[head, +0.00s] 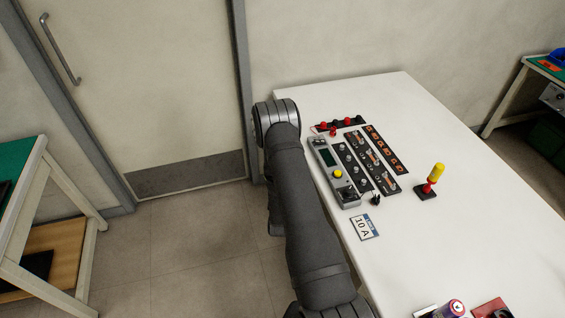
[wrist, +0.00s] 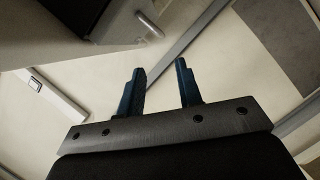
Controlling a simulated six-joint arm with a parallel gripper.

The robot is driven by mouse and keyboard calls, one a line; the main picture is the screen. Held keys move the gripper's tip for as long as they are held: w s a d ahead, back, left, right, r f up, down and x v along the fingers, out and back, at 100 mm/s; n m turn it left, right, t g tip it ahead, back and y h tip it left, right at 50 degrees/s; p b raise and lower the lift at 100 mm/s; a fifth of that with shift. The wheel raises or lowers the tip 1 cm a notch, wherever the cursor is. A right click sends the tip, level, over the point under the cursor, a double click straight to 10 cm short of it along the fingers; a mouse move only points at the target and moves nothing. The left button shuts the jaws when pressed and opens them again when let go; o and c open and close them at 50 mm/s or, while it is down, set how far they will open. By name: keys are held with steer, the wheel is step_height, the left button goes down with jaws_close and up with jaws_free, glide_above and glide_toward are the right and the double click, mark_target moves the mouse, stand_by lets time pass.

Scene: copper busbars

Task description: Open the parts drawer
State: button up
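My gripper (wrist: 160,68) shows in the wrist view with its two blue fingers apart and nothing between them. I cannot tell whether the drawer is shut. In the head view my arm bends down past the table's left edge. The drawer and my gripper's fingers are hidden there.
The white table (head: 435,110) carries a panel of copper busbars (head: 375,155), a grey meter box (head: 335,175), a red and yellow post (head: 432,180) and a "10 A" card (head: 364,227). A door (head: 150,90) stands beyond. Floor (head: 190,245) left of the table is clear.

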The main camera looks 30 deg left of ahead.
steer(key=x, duration=1.5)
steer(key=shift+w+a, duration=0.1)
steer(key=shift+w, duration=0.05)
steer(key=shift+c, duration=0.3)
jaws_close()
